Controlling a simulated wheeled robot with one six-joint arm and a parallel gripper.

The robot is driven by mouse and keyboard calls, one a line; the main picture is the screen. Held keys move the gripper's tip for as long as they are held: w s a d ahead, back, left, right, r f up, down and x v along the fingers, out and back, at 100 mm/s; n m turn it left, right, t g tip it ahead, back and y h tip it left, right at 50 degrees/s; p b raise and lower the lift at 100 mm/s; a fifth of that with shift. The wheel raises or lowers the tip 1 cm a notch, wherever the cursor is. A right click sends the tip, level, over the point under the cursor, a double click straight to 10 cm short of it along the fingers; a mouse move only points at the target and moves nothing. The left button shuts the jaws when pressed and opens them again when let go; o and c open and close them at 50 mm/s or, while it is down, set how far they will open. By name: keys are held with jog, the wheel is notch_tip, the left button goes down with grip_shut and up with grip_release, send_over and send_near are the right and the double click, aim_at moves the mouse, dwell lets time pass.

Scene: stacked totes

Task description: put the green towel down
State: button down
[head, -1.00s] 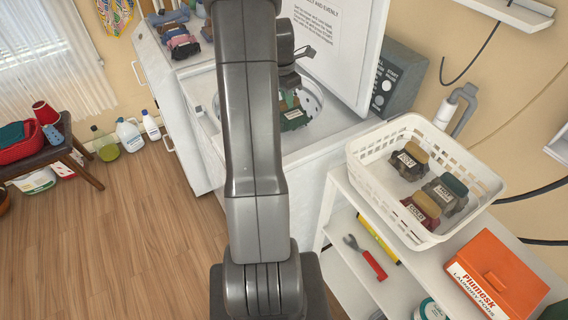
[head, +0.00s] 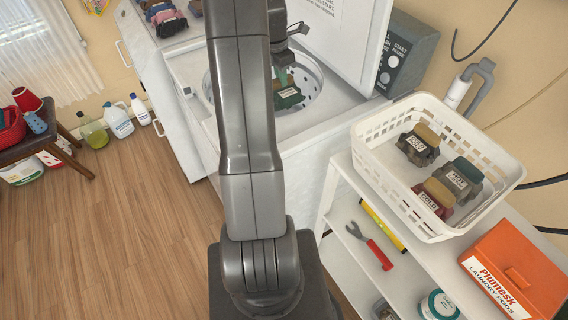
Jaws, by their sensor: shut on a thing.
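The green towel (head: 289,98) is a small dark green bundle with a pale label, inside the round drum opening of the open washer (head: 318,88). My gripper (head: 284,80) reaches down into the opening from above and is shut on the towel. My own arm hides the left part of the opening and much of the gripper. I cannot tell whether the towel touches the drum floor.
A white basket (head: 441,222) with three labelled bundles stands on a white shelf unit at the right. An orange laundry pods box (head: 517,270) sits in front of it. The raised lid (head: 335,35) stands behind the opening. Folded cloths (head: 165,15) lie further back.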

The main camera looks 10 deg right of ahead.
notch_tip(320, 180, down, 28)
jog(key=b, duration=1.8)
jog(key=shift+r, duration=0.2)
jog(key=shift+f+b, duration=0.4)
jog(key=shift+f, duration=0.2)
jog(key=c, duration=1.5)
grip_release()
jog(key=shift+o, duration=0.2)
notch_tip(320, 180, up, 13)
jog(key=a+p, duration=0.1)
jog(key=p, duration=0.1)
jog(key=shift+s+a, duration=0.15)
jog(key=shift+s, duration=0.15)
